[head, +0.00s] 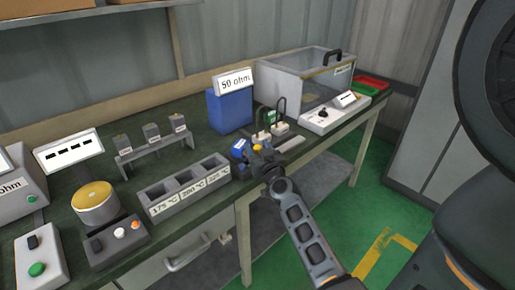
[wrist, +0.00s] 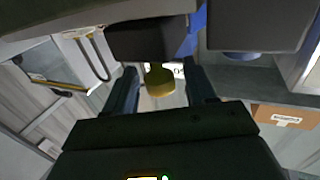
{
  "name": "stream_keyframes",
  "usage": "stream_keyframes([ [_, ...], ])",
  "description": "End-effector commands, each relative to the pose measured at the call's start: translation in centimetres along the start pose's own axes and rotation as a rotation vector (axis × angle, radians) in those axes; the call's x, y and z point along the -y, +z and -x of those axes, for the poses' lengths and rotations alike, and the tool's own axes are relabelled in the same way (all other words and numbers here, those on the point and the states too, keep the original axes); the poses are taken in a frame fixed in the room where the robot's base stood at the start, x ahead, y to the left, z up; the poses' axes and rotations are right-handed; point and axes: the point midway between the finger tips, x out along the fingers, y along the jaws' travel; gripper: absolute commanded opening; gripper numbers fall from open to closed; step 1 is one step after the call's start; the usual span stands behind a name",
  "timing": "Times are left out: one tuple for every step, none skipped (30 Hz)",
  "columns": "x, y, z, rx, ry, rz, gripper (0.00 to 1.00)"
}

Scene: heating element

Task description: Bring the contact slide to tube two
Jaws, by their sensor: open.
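A yellow knob (head: 257,148), which looks like the handle of the contact slide, shows just beyond my gripper (head: 262,158) near the front edge of the bench. In the wrist view the yellow knob (wrist: 160,80) appears between the two dark fingers of my open gripper (wrist: 162,84). I cannot tell whether either finger touches it. My gripper and arm hide much of the apparatus under the knob. A grey bar (head: 290,146) lies just to the right. I cannot tell which part is tube two.
A blue block labelled 50 ohm (head: 230,110) stands behind. A clear tank (head: 305,78) and a grey control box (head: 335,113) are to the right. A grey block with three wells (head: 183,183) is to the left. Black wire loops (head: 283,106) rise close behind my gripper.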

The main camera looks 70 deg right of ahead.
Motion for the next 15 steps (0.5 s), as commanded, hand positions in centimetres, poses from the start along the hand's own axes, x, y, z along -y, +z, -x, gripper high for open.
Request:
stream_keyframes([
  [0.0,0.02,-0.08,0.0,0.0,0.0,0.55],
  [0.0,0.03,-0.09,0.0,0.0,0.0,0.55],
  [0.01,0.03,-0.09,0.0,0.0,0.0,0.55],
  [0.01,0.03,-0.09,0.0,0.0,0.0,0.55],
  [0.01,0.03,-0.08,0.0,0.0,0.0,0.55],
  [0.01,0.02,-0.08,0.0,0.0,0.0,0.55],
  [0.01,0.02,-0.08,0.0,0.0,0.0,0.55],
  [0.01,0.02,-0.08,0.0,0.0,0.0,0.52],
  [0.02,0.01,-0.07,0.0,0.0,0.0,0.48],
  [0.01,0.01,-0.07,0.0,0.0,0.0,0.46],
  [0.01,0.01,-0.07,0.0,0.0,0.0,0.43],
  [0.02,0.01,-0.07,0.0,0.0,0.0,0.39],
  [0.02,0.01,-0.07,0.0,0.0,0.0,0.36],
  [0.02,0.01,-0.06,0.0,0.0,0.0,0.33],
  [0.02,0.01,-0.06,0.0,0.0,0.0,0.29],
])
